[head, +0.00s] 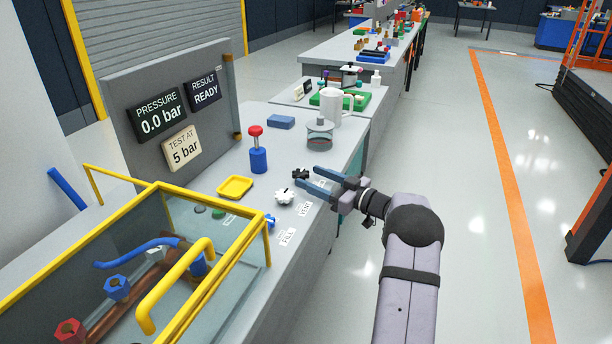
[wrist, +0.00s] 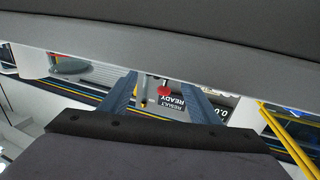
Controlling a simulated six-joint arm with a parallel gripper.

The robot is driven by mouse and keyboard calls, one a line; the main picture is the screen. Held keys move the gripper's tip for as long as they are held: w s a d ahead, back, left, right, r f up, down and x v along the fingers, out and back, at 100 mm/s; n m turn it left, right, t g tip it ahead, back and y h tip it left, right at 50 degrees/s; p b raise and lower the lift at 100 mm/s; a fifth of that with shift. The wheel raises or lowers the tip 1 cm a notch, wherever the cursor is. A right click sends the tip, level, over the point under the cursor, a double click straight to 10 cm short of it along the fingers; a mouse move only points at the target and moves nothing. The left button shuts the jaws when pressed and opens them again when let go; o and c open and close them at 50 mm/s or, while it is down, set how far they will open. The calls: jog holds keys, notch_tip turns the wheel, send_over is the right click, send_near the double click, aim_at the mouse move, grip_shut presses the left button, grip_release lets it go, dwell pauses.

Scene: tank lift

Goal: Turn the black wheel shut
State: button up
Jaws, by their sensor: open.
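The black wheel (head: 299,174) is a small lobed knob on the grey bench, close to its right edge in the head view. My gripper (head: 306,177) is open, its two blue fingers pointing left at the wheel from the aisle side. The fingertips lie close to the wheel, one on each side of it in the picture; I cannot tell whether they touch it. In the wrist view my open gripper (wrist: 162,84) shows both fingers apart with nothing visible between them but background. I cannot make out the wheel there.
A white wheel (head: 284,197) and a blue wheel (head: 269,220) sit nearer along the same edge. A yellow-framed tank (head: 265,249) stands at the front left. A red-topped blue post (head: 258,158) and a glass vessel (head: 320,136) stand behind. The panel reads 0.0 bar and READY.

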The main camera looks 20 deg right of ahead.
aim_at(307, 176)
jog(key=shift+x, duration=1.55)
jog(key=c, duration=1.1)
jog(key=shift+o, duration=0.2)
